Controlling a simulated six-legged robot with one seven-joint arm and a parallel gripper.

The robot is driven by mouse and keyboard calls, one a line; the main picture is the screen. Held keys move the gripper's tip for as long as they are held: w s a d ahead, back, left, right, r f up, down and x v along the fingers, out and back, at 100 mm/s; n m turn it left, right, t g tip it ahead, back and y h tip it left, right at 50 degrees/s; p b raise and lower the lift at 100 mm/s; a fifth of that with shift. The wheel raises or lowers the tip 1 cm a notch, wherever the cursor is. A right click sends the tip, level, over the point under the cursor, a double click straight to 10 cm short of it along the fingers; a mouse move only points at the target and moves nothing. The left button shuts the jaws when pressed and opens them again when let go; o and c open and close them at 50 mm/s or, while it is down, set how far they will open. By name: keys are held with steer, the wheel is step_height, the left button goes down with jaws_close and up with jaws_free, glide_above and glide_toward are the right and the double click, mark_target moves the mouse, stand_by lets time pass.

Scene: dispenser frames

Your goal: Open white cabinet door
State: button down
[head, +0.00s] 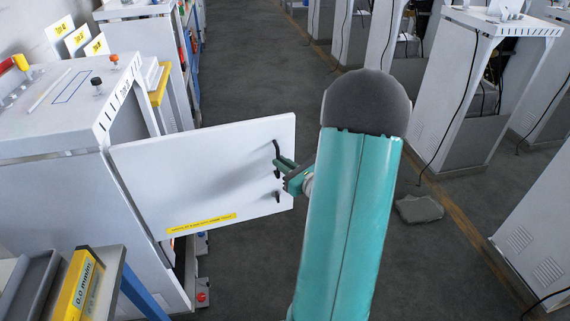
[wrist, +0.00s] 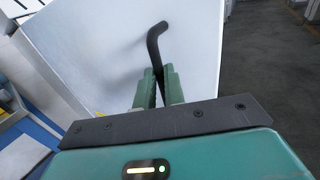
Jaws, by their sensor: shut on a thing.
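The white cabinet door (head: 210,175) stands swung out from the white cabinet (head: 75,170) on the left of the head view. It has a yellow label strip along its lower edge and a black handle (head: 276,150) near its free edge. My gripper (head: 283,167) is at the handle, shut on it. In the wrist view the green fingers (wrist: 158,88) close around the lower part of the black handle (wrist: 156,42), with the white door (wrist: 120,50) behind. My teal arm link covers part of the floor right of the door.
More white cabinets (head: 485,80) stand in a row on the right, with hanging black cables. A grey flat piece (head: 419,209) lies on the floor. A shelf with a yellow box (head: 80,285) is at the lower left. The dark floor aisle (head: 255,70) is clear.

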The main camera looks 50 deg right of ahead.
steer(key=shift+w+a+f+y, duration=0.1)
steer(key=shift+w+a+y, duration=0.5)
steer(key=shift+a, duration=0.25)
steer(key=c, duration=1.8)
jaws_free()
steer(key=o, duration=0.3)
steer(key=shift+w+a, duration=0.15)
steer(key=shift+w, duration=0.05)
steer(key=shift+s+d, duration=0.15)
steer(key=shift+d, duration=0.15)
steer(key=shift+s+d+h, duration=0.15)
steer(key=shift+s+h, duration=0.05)
steer(key=shift+h, duration=0.1)
steer(key=s, duration=1.3)
steer(key=shift+s+a, duration=0.35)
steer(key=shift+a, duration=0.05)
steer(key=shift+w, duration=0.1)
